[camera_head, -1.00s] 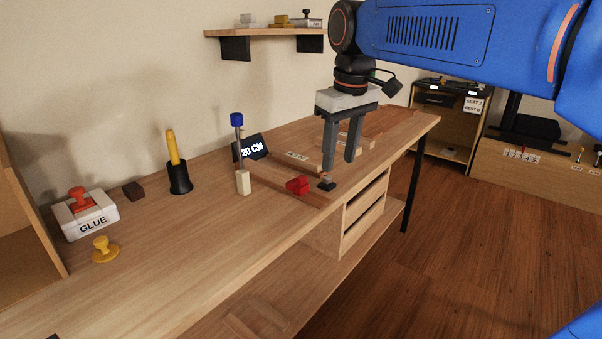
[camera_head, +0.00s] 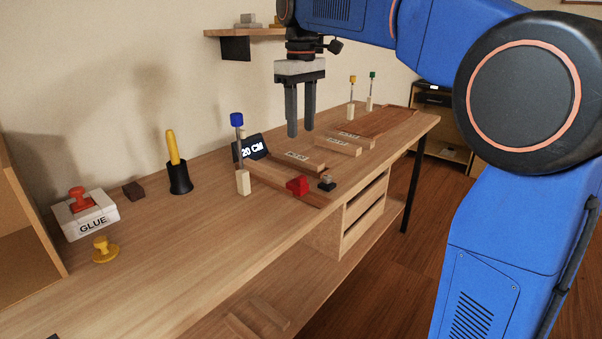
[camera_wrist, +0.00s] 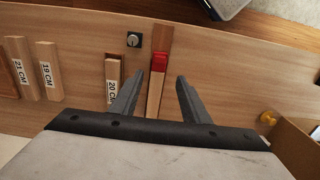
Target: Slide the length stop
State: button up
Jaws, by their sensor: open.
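A red block (camera_head: 297,185), which looks like the length stop, sits at the near end of a wooden rail near the bench's front edge. In the wrist view the red block (camera_wrist: 160,65) lies on a long wooden strip (camera_wrist: 154,98), just beyond my fingertips. My gripper (camera_head: 300,134) is open and empty, pointing down, raised above the boards behind the red block. Its two fingers also show in the wrist view (camera_wrist: 170,78), apart and touching nothing visible. A small dark base with a grey knob (camera_head: 327,183) stands right of the red block.
Labelled boards (camera_head: 305,160) lie on the bench behind the rail. A blue-topped post (camera_head: 238,150) and a dark 20 CM sign (camera_head: 251,147) stand at left. A glue box (camera_head: 90,215), yellow knob (camera_head: 104,250) and black holder (camera_head: 179,178) stand further left. The bench front is largely clear.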

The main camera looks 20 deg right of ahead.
aim_at(301, 176)
notch_tip(301, 176, down, 14)
jog(key=shift+f, duration=0.1)
dwell(0.4)
grip_shut()
